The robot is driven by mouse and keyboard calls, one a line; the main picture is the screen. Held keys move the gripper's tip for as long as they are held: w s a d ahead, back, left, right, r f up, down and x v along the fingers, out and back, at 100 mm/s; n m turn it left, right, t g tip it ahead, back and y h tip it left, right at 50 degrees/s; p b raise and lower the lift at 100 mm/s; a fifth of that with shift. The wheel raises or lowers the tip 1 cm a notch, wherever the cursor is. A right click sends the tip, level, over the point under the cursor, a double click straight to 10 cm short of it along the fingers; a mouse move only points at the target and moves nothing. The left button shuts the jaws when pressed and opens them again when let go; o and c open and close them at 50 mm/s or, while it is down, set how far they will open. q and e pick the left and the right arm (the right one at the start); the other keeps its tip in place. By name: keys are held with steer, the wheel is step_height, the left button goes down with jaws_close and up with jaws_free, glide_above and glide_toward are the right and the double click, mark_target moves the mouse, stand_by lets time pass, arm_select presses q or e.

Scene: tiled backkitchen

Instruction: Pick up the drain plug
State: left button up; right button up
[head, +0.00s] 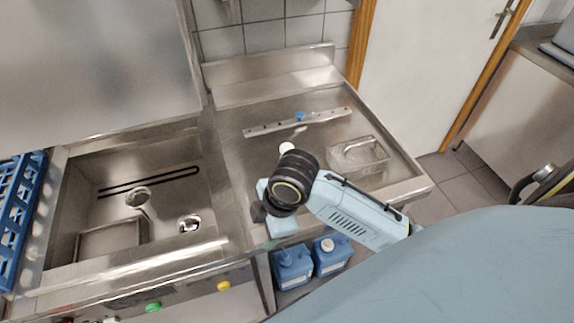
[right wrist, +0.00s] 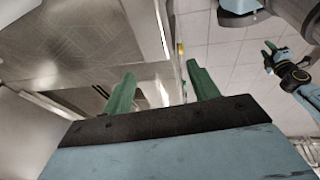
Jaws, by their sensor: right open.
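In the head view, a small silver round piece (head: 189,224) lies on the sink floor at the right; it may be the drain plug, but I cannot tell for sure. Another round metal piece (head: 138,195) is further back in the sink (head: 85,180). My right gripper (right wrist: 163,86) is open and empty, with its green fingers apart in the right wrist view. In the head view its arm hangs over the counter's front, right of the sink, and its fingers are hidden. An arm with green fingers, seemingly my left gripper (right wrist: 270,54), shows small in the right wrist view.
A metal bar (head: 270,128), a small white round object (head: 286,147) and a wire basket (head: 358,158) are on the steel counter (head: 240,165). A blue rack (head: 15,215) stands left of the sink. Blue canisters (head: 292,266) stand below the counter. A raised steel panel (head: 95,70) is behind the sink.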

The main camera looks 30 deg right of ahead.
steer(key=w+d+r+n+g+h, duration=0.1)
steer(key=w+d+r+n, duration=0.3)
steer(key=w+n, duration=0.35)
step_height(320, 180, up, 8)
steer(key=n+g+h, duration=0.1)
steer(key=n+h, duration=0.1)
steer(key=n, duration=0.2)
glide_above(285, 147)
steer(key=shift+s+a+r, duration=0.1)
steer(key=shift+a, duration=0.25)
steer(key=shift+d+r+n, duration=0.1)
steer(key=shift+d+n, duration=0.15)
step_height(285, 147, down, 8)
steer(key=shift+r, duration=0.25)
steer(key=shift+d+f+p, duration=0.2)
steer(key=shift+f+p, duration=0.1)
steer(key=shift+f, duration=1.1)
steer(key=shift+d+f+p, duration=0.15)
steer(key=shift+f+p, duration=0.15)
steer(key=shift+f, duration=1.05)
steer(key=shift+c, duration=0.2)
steer(key=c, duration=1.1)
